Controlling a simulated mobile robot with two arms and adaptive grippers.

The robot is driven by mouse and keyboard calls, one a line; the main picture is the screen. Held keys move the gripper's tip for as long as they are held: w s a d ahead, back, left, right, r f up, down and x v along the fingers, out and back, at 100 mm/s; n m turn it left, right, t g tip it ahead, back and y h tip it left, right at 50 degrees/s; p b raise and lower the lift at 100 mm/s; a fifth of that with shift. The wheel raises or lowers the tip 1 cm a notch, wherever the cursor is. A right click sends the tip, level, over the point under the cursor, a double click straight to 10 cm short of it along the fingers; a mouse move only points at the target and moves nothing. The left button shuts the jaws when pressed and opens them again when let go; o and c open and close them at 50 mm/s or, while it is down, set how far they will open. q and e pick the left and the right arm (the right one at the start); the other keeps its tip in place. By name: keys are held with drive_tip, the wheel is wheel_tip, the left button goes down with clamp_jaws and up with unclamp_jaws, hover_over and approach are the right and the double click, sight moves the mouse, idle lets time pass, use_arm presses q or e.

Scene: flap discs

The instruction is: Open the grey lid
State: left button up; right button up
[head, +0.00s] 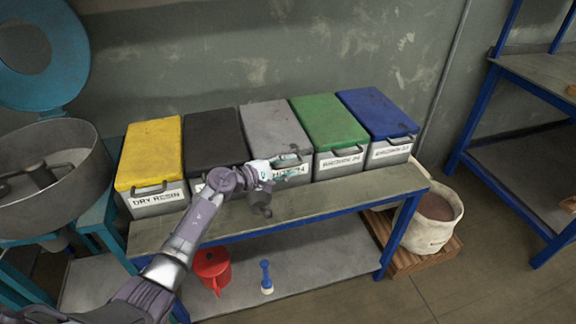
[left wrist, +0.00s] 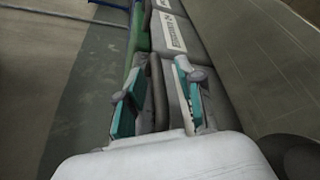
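The grey lid (head: 272,128) lies flat and closed on the middle bin of the row on the bench. My left gripper (head: 288,164) is at the front of that bin, by the lid's front edge, and partly hides its label. In the left wrist view, the two teal-padded fingers of my left gripper (left wrist: 160,98) are spread apart. A dark bar handle (left wrist: 158,92) shows between them, with a gap visible on each side. My right gripper is in neither view.
Yellow (head: 150,150) and black (head: 213,137) lids are left of the grey one; green (head: 329,122) and blue (head: 376,112) lids are right. The bins stand close together on the bench (head: 330,200). A mixer bowl (head: 85,190) stands at the left.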

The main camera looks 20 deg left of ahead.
use_arm(q)
clamp_jaws()
idle(0.4)
